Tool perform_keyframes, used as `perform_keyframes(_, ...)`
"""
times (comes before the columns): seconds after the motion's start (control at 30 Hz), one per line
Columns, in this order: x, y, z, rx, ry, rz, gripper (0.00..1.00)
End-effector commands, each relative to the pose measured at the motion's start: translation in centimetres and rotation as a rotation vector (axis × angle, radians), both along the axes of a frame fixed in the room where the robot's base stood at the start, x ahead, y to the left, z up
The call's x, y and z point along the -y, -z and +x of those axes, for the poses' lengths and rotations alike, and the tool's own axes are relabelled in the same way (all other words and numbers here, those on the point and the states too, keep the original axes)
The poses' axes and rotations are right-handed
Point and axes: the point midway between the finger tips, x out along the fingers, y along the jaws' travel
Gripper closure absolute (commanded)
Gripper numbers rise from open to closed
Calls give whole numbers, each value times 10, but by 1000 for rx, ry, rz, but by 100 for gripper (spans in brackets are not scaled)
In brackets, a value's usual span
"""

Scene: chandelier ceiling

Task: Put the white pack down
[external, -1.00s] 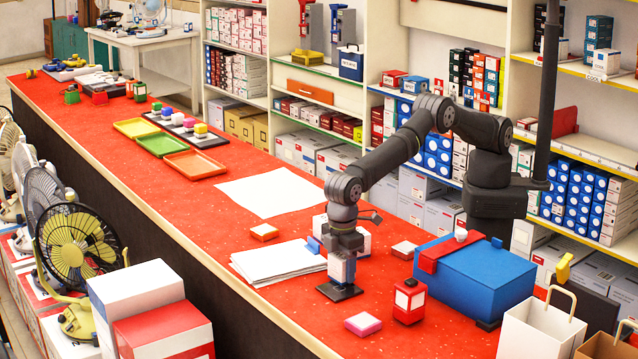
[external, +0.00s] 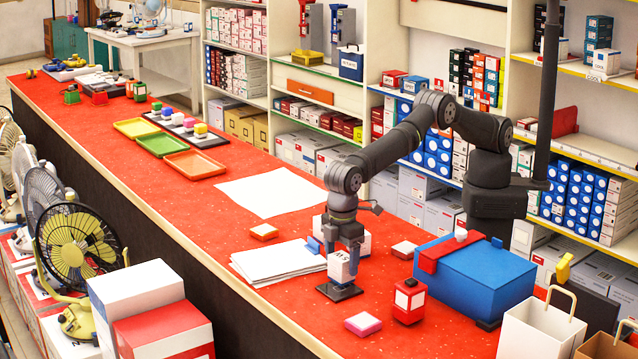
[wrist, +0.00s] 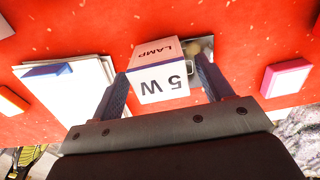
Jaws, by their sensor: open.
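My gripper (external: 348,250) points down over the pack. In the wrist view the open fingers (wrist: 165,85) stand on either side of the pack, with a gap visible at the right finger. The plate is partly hidden behind the pack there.
A paper stack (external: 280,262) with a blue block lies left of the plate. A red box (external: 409,301), a pink-edged pack (external: 363,324) and a large blue box (external: 475,280) are to the right. An orange pack (external: 263,231) sits behind the papers.

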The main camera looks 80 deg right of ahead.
Motion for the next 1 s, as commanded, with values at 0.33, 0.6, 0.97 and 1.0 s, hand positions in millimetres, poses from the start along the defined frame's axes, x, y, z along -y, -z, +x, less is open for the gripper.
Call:
perform_keyframes(0.33,0,-74,0,1,0,3,28)
perform_keyframes(0.6,0,-95,0,0,0,0,28)
perform_keyframes(0.97,0,-93,0,-1,0,-1,28)
perform_keyframes(1.0,0,-91,0,-1,0,-1,28)
